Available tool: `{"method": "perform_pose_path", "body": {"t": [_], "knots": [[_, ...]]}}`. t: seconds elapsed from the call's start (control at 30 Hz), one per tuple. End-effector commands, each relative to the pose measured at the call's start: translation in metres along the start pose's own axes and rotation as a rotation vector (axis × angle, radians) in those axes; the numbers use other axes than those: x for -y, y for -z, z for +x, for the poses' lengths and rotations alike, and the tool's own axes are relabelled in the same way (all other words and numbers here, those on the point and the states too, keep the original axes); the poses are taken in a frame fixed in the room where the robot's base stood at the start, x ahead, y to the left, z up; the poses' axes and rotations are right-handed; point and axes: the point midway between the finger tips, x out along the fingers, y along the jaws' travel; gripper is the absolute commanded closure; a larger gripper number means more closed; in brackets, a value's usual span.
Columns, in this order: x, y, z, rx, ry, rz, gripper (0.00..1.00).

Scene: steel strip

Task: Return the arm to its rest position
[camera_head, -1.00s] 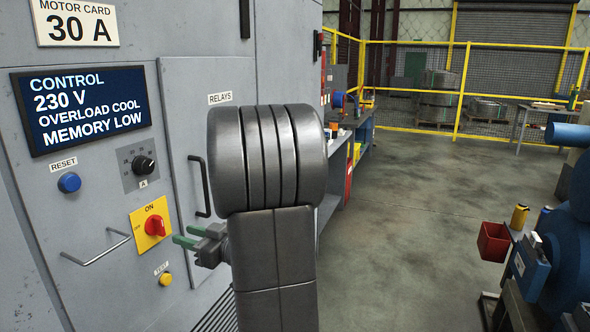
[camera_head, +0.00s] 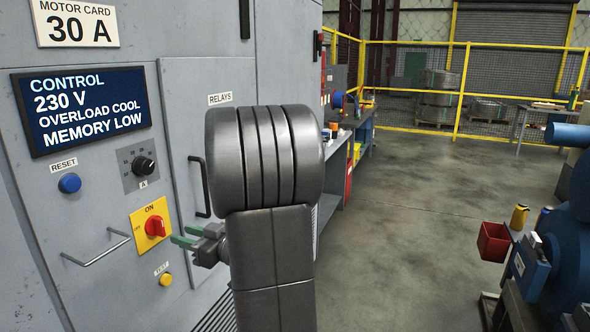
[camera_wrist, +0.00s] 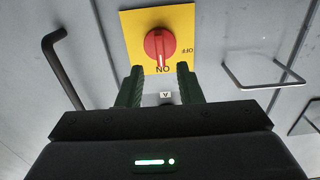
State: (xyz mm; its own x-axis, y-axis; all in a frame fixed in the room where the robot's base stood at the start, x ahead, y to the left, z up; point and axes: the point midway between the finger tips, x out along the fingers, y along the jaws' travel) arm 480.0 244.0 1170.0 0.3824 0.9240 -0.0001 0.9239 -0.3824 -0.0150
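My gripper (camera_head: 183,242) is in front of the grey control cabinet, just right of the red rotary switch (camera_head: 155,226) on its yellow plate. In the wrist view, my gripper (camera_wrist: 158,72) has its two green fingers apart with nothing between them. The red switch (camera_wrist: 159,46) shows just beyond the fingertips, apart from them, its white mark toward ON. My arm covers the middle of the head view and hides part of the cabinet behind it.
The cabinet carries a display (camera_head: 82,108), a blue reset button (camera_head: 69,183), a black knob (camera_head: 144,165), a yellow button (camera_head: 165,279) and a wire handle (camera_head: 97,248). A dark door handle (camera_head: 200,187) is close to my gripper. Open floor (camera_head: 400,230) lies to the right.

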Motion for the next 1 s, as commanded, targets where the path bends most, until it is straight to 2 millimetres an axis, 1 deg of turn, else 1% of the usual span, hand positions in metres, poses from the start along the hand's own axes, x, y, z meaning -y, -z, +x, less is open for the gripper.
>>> {"method": "perform_pose_path", "body": {"t": [0.03, 0.27, 0.4, 0.5, 1.0], "knots": [[0.001, 0.001, 0.009, 0.000, 0.005, 0.001, 0.67], [0.001, 0.002, 0.048, 0.001, 0.004, 0.001, 0.67], [0.002, 0.002, 0.075, 0.001, 0.005, 0.000, 0.67], [0.000, -0.001, 0.074, -0.001, -0.001, -0.080, 0.67], [0.000, 0.000, 0.073, 0.000, 0.000, -0.498, 0.67]]}}
